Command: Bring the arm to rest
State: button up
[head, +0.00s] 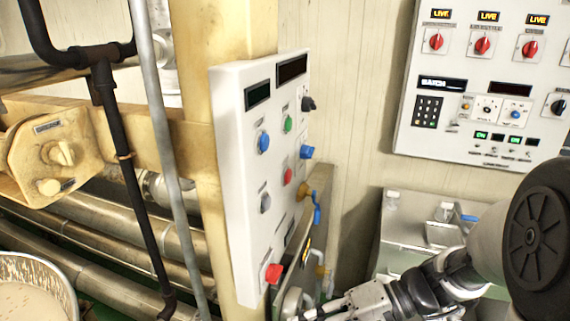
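My arm comes in from the right edge in the head view, with a large dark round joint cap at the right and a grey and black wrist. My gripper (318,312) is low at the bottom edge, pointing left, just right of the lower part of the white control panel (241,170). Its fingertips are small and partly cut off by the frame, so I cannot tell whether they are open or hold anything. I cannot tell whether it touches the panel or the pipework behind.
The panel, with several knobs and a red button (274,273), is on a cream post (214,30). A second panel (485,95) hangs on the right wall above a metal cabinet (405,232). Pipes run at the left. A kettle rim (66,291) shows at lower left.

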jog(key=s+d+r+n+h, duration=0.1)
jog(key=s+d+r+h, duration=0.15)
jog(key=s+h, duration=0.5)
jog(key=s+d+r+t+h, duration=0.1)
jog(key=d+r+t+h, duration=0.2)
jog(key=d+t+h, duration=0.2)
jog(key=shift+s+d+r+m+t, duration=0.25)
jog(key=shift+s+d+m+t, duration=0.15)
jog(key=shift+d, duration=0.75)
jog(key=shift+a, duration=0.1)
